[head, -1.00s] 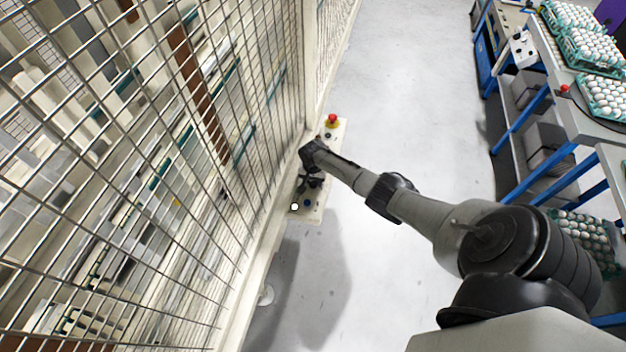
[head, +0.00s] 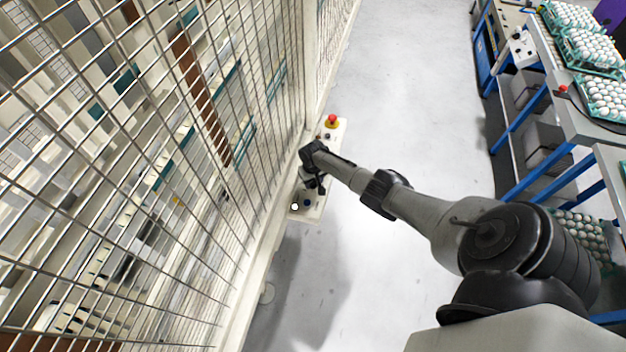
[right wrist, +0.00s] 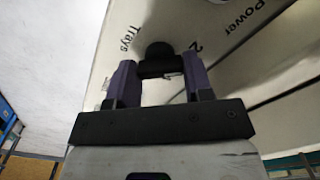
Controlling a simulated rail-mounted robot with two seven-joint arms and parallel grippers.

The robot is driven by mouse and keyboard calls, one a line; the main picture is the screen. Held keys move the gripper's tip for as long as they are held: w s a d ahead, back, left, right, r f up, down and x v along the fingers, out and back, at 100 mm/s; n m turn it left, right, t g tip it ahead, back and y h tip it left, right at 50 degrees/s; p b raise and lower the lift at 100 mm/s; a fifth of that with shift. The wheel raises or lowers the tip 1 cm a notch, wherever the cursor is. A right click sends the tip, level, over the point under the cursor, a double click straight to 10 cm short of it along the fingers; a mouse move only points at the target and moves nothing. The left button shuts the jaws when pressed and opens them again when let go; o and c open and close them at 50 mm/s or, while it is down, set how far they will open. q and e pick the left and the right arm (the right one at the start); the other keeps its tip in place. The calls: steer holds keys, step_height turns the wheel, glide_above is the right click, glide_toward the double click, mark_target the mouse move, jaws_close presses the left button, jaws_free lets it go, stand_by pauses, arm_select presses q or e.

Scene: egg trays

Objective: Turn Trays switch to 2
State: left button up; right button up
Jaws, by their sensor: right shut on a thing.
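The Trays switch (right wrist: 157,58) is a black knob on a pale panel in the right wrist view, with the word "Trays" at its left and a "2" at its right. My right gripper (right wrist: 160,78) has its two purple fingers on either side of the knob, shut on it. Where the knob points is too dark to tell. In the head view the control box (head: 309,213) is mounted beside the fence, and my right gripper (head: 314,184) is over its middle, hiding the switch. My left gripper is not in view.
A red emergency button (head: 332,120) sits at the far end of the box. A white button (head: 295,206) is at its near end. A wire fence (head: 225,140) stands on the left. Egg trays (head: 608,84) stand on tables at right. The floor between is clear.

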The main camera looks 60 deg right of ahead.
steer(key=shift+n, duration=0.4)
steer(key=o, duration=0.9)
steer(key=shift+r, duration=0.1)
steer(key=shift+r+p, duration=2.75)
steer(key=shift+r, duration=4.05)
